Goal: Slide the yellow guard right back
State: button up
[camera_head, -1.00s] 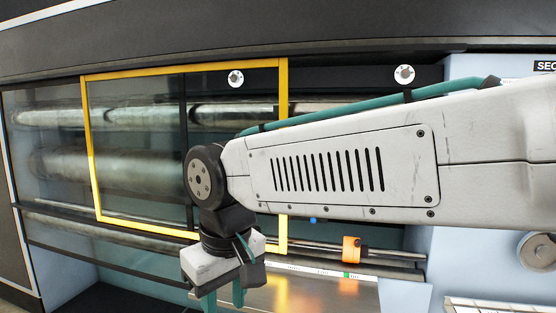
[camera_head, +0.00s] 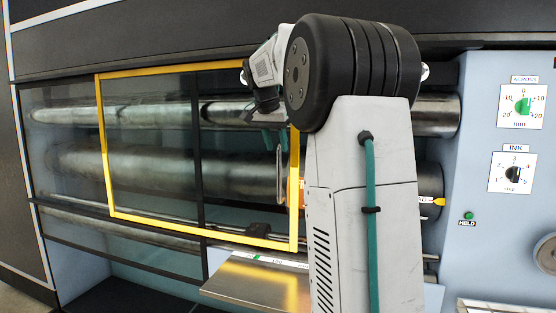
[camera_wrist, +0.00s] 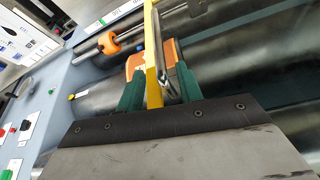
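The yellow guard (camera_head: 104,150) is a clear panel in a yellow frame across the printer's front, with rollers behind it. Its right upright also shows in the wrist view as a yellow bar (camera_wrist: 154,70). A thin silver handle (camera_head: 280,175) stands beside that upright; it shows in the wrist view too (camera_wrist: 187,84). My gripper (camera_head: 275,139) is at the guard's right edge, near the top of the handle. In the wrist view its teal fingers (camera_wrist: 160,92) are apart, on either side of the yellow bar and handle. Firm contact is not clear.
Orange parts (camera_wrist: 108,42) sit behind and beside the guard's edge. A blue-grey control panel (camera_head: 470,150) with dials (camera_head: 523,106) stands at the right. A metal tray (camera_head: 255,285) juts out below the guard. My arm hides the rollers right of the guard.

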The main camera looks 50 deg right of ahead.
aim_at(278, 152)
jog(key=x, duration=0.5)
jog(key=shift+f, duration=0.4)
jog(key=shift+w, duration=0.1)
grip_shut()
